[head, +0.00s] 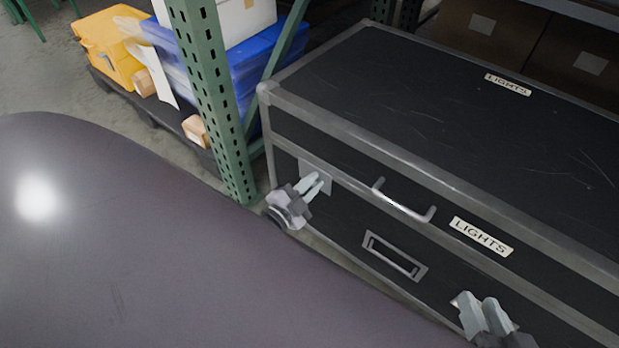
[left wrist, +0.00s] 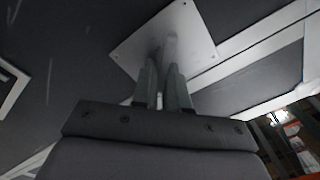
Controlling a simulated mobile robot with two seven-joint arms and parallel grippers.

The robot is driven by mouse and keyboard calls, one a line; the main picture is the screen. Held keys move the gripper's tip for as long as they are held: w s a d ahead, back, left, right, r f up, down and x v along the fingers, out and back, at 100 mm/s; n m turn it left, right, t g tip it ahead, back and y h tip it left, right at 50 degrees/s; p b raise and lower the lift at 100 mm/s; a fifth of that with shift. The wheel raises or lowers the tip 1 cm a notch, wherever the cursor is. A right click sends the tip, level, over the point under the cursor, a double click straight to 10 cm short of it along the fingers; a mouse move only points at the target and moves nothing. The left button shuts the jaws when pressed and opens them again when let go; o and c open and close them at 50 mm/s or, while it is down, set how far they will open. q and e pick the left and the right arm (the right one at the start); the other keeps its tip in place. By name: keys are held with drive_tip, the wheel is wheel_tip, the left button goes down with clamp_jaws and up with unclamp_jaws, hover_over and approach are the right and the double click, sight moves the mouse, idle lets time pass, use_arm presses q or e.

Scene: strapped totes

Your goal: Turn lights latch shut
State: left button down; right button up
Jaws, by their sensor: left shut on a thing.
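The black case (head: 430,90) has grey metal edges and "LIGHTS" labels on its lid and front. The latch's metal plate (head: 325,180) is at the left of the case front, below the lid seam, and also shows in the left wrist view (left wrist: 195,38). My left gripper (head: 318,181) is shut on the latch knob at this plate; the fingers largely hide the knob, so its exact angle is unclear. My right gripper (head: 479,297) is low in front of the case, its fingers slightly apart with nothing visible between them.
A carry handle (head: 405,206) and a recessed frame (head: 394,256) are on the case front. A green rack post (head: 212,95) stands close left of the case. Blue (head: 235,75) and yellow (head: 108,45) totes are behind it. My own dark body fills the lower left.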

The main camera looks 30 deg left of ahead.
use_arm(q)
drive_tip(key=m, duration=0.3)
drive_tip(key=shift+d+f+m, duration=0.2)
drive_tip(key=shift+f+m, duration=0.1)
drive_tip(key=shift+m, duration=0.1)
drive_tip(key=m, duration=0.5)
drive_tip(key=shift+f+b, duration=0.35)
drive_tip(key=shift+f, duration=0.05)
use_arm(e)
drive_tip(key=shift+w+a, duration=0.1)
drive_tip(key=shift+a, duration=0.1)
drive_tip(key=shift+r, duration=0.1)
use_arm(q)
drive_tip(key=c, duration=1.2)
unclamp_jaws()
drive_tip(key=shift+c, duration=0.2)
